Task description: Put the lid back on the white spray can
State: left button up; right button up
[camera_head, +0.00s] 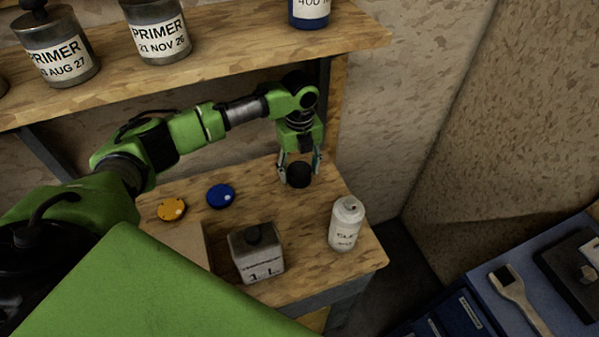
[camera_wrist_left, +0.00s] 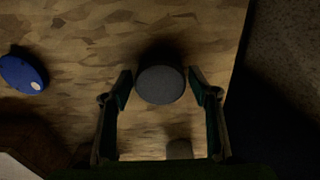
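The white spray can (camera_head: 346,224) stands upright near the right front edge of the wooden bench, its top bare with a small nozzle showing. A black round lid (camera_head: 299,175) is at the back right of the bench, between the fingers of my left gripper (camera_head: 299,170). In the left wrist view the lid (camera_wrist_left: 160,85) shows as a dark disc between the two fingertips (camera_wrist_left: 160,88), with a narrow gap on each side. The left gripper is open around it, pointing down. My right gripper is not in view.
A grey 1 L can (camera_head: 256,254) stands left of the spray can. A blue disc (camera_head: 221,196) and an orange disc (camera_head: 172,209) lie further left. A shelf (camera_head: 230,60) with primer cans overhangs the bench's back. The bench between lid and spray can is clear.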

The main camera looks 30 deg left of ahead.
aim_at(297, 170)
pick_arm(q)
jog(key=c, duration=0.3)
jog(key=shift+c, duration=0.2)
jog(key=shift+r+b, duration=0.4)
jog(key=shift+r, duration=0.45)
jog(key=shift+s+a+r+b, duration=0.1)
jog(key=shift+s+r+b, duration=0.1)
jog(key=shift+r, duration=0.25)
jog(key=shift+s+a+r+b, duration=0.1)
jog(key=shift+s+r+b, duration=0.1)
jog(key=shift+r, duration=0.2)
jog(key=s+a+b, duration=0.1)
jog(key=s, duration=0.4)
jog(key=s+a+b, duration=0.1)
jog(key=s, duration=0.5)
jog(key=s+a, duration=0.2)
jog(key=s, duration=0.3)
jog(key=shift+s+b, duration=0.15)
jog(key=shift+b, duration=0.25)
jog(key=shift+s+r, duration=0.1)
jog(key=shift+s, duration=0.05)
